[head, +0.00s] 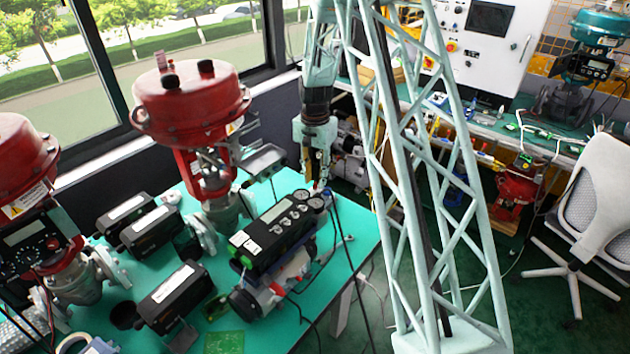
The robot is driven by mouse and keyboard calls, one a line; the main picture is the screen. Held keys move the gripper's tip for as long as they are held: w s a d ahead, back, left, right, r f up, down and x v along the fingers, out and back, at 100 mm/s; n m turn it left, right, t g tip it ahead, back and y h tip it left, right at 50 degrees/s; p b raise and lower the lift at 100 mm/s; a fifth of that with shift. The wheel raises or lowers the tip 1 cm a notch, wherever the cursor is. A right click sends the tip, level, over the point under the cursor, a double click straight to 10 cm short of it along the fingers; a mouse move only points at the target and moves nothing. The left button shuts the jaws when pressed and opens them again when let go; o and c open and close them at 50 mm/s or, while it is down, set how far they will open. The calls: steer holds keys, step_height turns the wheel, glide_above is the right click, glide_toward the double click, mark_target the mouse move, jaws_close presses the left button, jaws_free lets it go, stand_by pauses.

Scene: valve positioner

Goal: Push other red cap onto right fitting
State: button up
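My gripper (320,185) points down at the right end of the black valve positioner (268,238), close to its round gauges (300,195). The positioner lies on the green table (345,262) with a light display strip and round buttons on top. The gripper's fingers are small and dark here, and I cannot tell whether they are apart or hold anything. A tiny reddish spot shows by the fingertips, but I cannot tell whether it is a red cap. The right fitting cannot be made out; the gripper and the gauges crowd that end.
A large red valve actuator (192,100) stands behind the positioner, and another (22,165) is at the far left. More black boxes (172,296) lie to the left. Thin cables hang over the table's right edge. A white chair (598,190) stands far right.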

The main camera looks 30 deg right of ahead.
step_height(320, 180, up, 11)
stand_by(0.7)
stand_by(0.3)
steer(key=s+a+r+n+t, duration=0.1)
steer(key=s+a+r+n, duration=0.1)
steer(key=s+a+r, duration=0.45)
steer(key=s+a+r+n, duration=0.2)
steer(key=s+a+r, duration=0.1)
steer(key=s+r, duration=0.65)
steer(key=s+a+r+n+t, duration=0.1)
steer(key=s+a+r+n, duration=0.1)
steer(key=s+a+r, duration=0.6)
steer(key=s+a+r+n, duration=0.1)
steer(key=s+r, duration=0.1)
steer(key=s, duration=0.6)
steer(key=s+a+r+n+t, duration=0.1)
steer(key=s+a+r+n, duration=0.1)
steer(key=s, duration=0.7)
steer(key=s+a+r+n+t, duration=0.1)
steer(key=s+r+n, duration=0.1)
steer(key=s, duration=0.6)
steer(key=shift+s+a, duration=0.25)
steer(key=shift+s, duration=0.05)
